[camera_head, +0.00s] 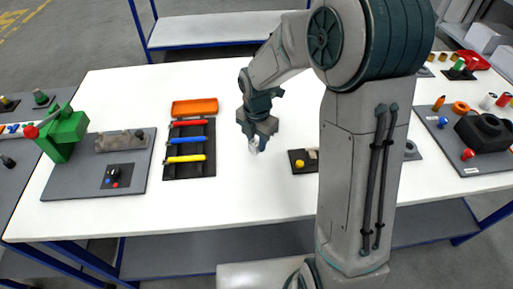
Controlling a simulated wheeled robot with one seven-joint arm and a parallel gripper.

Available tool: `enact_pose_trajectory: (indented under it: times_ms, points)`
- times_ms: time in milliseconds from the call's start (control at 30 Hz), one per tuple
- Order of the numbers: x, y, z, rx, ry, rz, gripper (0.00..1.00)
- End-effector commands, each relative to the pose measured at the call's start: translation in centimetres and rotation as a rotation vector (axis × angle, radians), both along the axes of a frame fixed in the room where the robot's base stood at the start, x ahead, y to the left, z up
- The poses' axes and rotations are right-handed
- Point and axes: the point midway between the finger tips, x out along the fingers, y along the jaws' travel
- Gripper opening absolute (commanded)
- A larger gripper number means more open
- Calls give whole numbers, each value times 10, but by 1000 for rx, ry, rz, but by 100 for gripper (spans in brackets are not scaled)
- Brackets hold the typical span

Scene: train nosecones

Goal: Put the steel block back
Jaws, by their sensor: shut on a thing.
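My gripper (256,143) points down over the white table, between the tool tray and a small dark fixture. It is shut on a small pale, silvery piece, seemingly the steel block (254,148), which is mostly hidden by the fingers. I cannot tell whether the block touches the table. The small dark fixture (297,169) with a yellow knob lies to the right of the gripper, its right side partly behind my arm.
The black tray (187,174) holds red, blue and yellow-handled tools, with an orange bin (195,107) behind it. A green press (66,136) stands on a grey board at left. A grey board with a black housing (483,134) is at right. White table (240,205) is clear in front.

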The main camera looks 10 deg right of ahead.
Motion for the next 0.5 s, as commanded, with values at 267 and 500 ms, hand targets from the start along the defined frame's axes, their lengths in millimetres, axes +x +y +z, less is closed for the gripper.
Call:
enact_pose_trajectory:
  times_ms: [267, 500]
  points:
    - [0, 1, -34, -1, 3, 0, 0]
    - [1, 0, -40, -1, -1, -1, 0]
